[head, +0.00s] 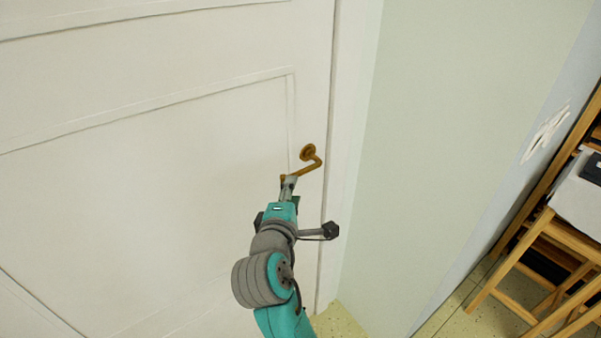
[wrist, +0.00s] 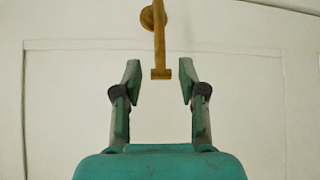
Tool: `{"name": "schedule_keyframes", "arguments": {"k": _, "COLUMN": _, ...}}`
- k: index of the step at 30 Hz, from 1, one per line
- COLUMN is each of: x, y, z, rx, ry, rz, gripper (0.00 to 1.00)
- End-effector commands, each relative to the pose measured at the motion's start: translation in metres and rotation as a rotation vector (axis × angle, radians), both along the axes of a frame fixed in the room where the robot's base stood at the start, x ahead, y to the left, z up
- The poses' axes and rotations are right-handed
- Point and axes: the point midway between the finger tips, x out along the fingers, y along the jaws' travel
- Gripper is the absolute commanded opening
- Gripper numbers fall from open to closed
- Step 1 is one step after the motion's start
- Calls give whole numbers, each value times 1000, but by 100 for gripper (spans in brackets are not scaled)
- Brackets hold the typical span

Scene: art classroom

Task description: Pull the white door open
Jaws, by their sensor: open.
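The white door (head: 150,170) fills the left of the head view and stands behind everything in the wrist view (wrist: 240,110). It looks shut in its frame. Its brass lever handle (head: 314,163) sits near the door's right edge, with a round base and a bent lever. In the wrist view the handle (wrist: 160,45) comes down from the top. My gripper (head: 289,184) is at the lever's free end in the head view. In the wrist view my gripper (wrist: 160,77) is open, with the lever's end between the fingertips and a gap on each side.
A pale green wall (head: 450,120) stands to the right of the door frame. A wooden easel or stool frame (head: 545,250) stands at the far right by the wall. A strip of speckled floor (head: 338,322) shows at the bottom.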

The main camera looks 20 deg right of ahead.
Motion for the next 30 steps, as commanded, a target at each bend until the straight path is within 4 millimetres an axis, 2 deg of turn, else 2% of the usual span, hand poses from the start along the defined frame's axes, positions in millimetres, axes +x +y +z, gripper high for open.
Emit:
{"name": "schedule_keyframes", "arguments": {"k": 6, "x": 35, "y": -20, "z": -5, "rx": 0, "ry": -1, "rz": -3, "gripper": 41}}
{"name": "schedule_keyframes", "arguments": {"k": 13, "x": 64, "y": -34, "z": -10, "rx": 1, "ry": -1, "rz": -2, "gripper": 41}}
{"name": "schedule_keyframes", "arguments": {"k": 18, "x": 74, "y": -39, "z": -12, "rx": 2, "ry": -1, "rz": 0, "gripper": 41}}
{"name": "schedule_keyframes", "arguments": {"k": 27, "x": 75, "y": -40, "z": -12, "rx": 2, "ry": -1, "rz": 0, "gripper": 41}}
{"name": "schedule_keyframes", "arguments": {"k": 28, "x": 76, "y": -40, "z": -12, "rx": 2, "ry": -1, "rz": 0, "gripper": 39}}
{"name": "schedule_keyframes", "arguments": {"k": 30, "x": 75, "y": -40, "z": -12, "rx": 1, "ry": -2, "rz": 0, "gripper": 21}}
